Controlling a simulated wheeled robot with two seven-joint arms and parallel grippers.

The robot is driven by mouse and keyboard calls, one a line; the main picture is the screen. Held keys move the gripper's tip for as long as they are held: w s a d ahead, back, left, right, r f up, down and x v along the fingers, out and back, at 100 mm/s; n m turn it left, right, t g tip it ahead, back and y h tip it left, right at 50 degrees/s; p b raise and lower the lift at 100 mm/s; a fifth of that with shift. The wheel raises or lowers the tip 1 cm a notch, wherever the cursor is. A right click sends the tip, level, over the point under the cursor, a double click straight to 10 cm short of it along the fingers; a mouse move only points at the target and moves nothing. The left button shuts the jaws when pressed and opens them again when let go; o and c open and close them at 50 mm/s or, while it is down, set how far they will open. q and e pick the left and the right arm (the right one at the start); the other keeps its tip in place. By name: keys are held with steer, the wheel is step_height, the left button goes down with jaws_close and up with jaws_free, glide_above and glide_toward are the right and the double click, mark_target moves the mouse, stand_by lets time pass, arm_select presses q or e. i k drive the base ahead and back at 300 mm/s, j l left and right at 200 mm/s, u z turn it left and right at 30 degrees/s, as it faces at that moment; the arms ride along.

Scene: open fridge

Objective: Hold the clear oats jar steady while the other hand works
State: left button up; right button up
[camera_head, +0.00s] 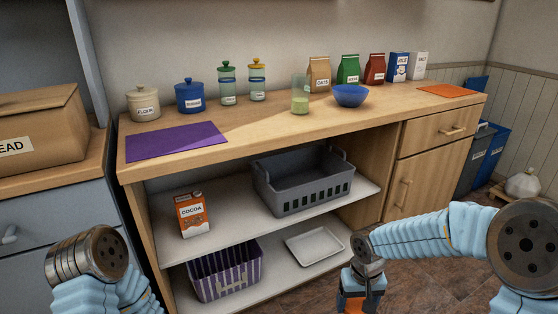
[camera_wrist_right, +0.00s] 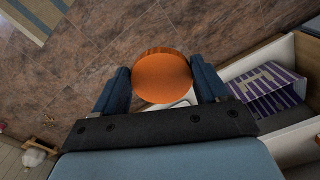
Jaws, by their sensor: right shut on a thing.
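No jar with a readable oats label shows. Two clear jars stand at the back of the counter, one with a green lid (camera_head: 227,85) and one with a yellow lid (camera_head: 257,82); their labels are too small to read. A clear open container (camera_head: 300,96) with pale green contents stands nearer the front, beside a blue bowl (camera_head: 350,96). My right gripper (camera_head: 358,301) is low in front of the shelves, well away from the jars. In the right wrist view it is shut on an orange round thing (camera_wrist_right: 162,77), perhaps a lid. My left gripper is out of view.
The counter (camera_head: 250,132) also holds a flour canister (camera_head: 144,104), a blue canister (camera_head: 189,97), a purple mat (camera_head: 175,141), several bags and boxes and an orange mat (camera_head: 447,90). A grey basket (camera_head: 305,185) and cocoa box (camera_head: 192,214) sit on the shelf below.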

mark_target(301, 83)
steer(key=i+l+u, duration=0.2)
steer(key=l+u, duration=0.25)
steer(key=l, duration=0.4)
steer(key=l+u, duration=0.45)
steer(key=l, duration=0.45)
steer(key=l+u, duration=0.45)
steer(key=l, duration=0.45)
steer(key=k, duration=0.05)
